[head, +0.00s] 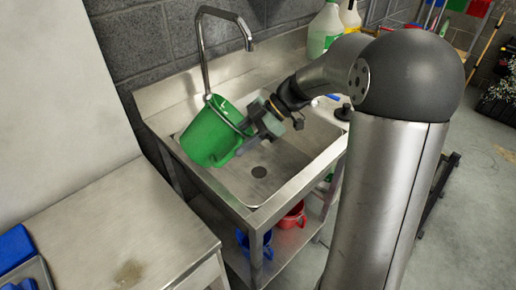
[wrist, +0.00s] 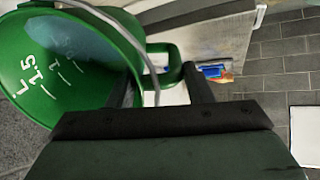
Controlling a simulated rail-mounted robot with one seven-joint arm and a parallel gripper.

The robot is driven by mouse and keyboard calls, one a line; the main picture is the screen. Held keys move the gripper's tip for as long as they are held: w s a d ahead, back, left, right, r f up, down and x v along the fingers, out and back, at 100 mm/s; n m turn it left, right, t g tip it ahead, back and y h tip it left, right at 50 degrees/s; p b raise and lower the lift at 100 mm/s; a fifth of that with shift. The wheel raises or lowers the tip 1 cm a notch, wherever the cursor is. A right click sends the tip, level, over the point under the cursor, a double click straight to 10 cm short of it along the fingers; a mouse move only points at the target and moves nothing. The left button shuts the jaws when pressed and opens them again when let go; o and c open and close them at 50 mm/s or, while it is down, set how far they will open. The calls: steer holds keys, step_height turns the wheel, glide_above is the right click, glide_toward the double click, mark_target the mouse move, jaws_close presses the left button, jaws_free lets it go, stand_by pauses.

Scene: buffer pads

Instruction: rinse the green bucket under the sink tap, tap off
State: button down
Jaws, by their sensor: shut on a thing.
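The green bucket (head: 206,136) hangs tilted over the left side of the steel sink (head: 285,165) in the head view, its mouth toward the upper right. My gripper (head: 256,120) is shut on the bucket near its handle. No water stream shows.
A steel table (head: 110,235) stands at the left front, with a blue object (head: 15,250) on its edge. Red and blue buckets (head: 292,215) sit on the shelf below. The sink drain area is bare.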

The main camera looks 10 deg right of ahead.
steer(key=shift+w+d+f+g+y+p, duration=0.1)
steer(key=shift+d+f+g+y+p, duration=0.2)
steer(key=shift+y, duration=0.35)
steer(key=shift+w+d+f+y+p, duration=0.1)
steer(key=shift+d+y+p, duration=0.2)
steer(key=shift+y+p, duration=0.3)
stand_by(0.6)
steer(key=shift+f+b, duration=0.25)
steer(key=shift+b, duration=0.25)
steer(key=shift+d+f+y+b, duration=0.25)
steer(key=shift+f+y+b, duration=0.25)
steer(key=shift+b, duration=0.45)
steer(key=shift+d+f+y+b, duration=0.3)
steer(key=shift+f+b, duration=0.25)
steer(key=shift+b, duration=0.4)
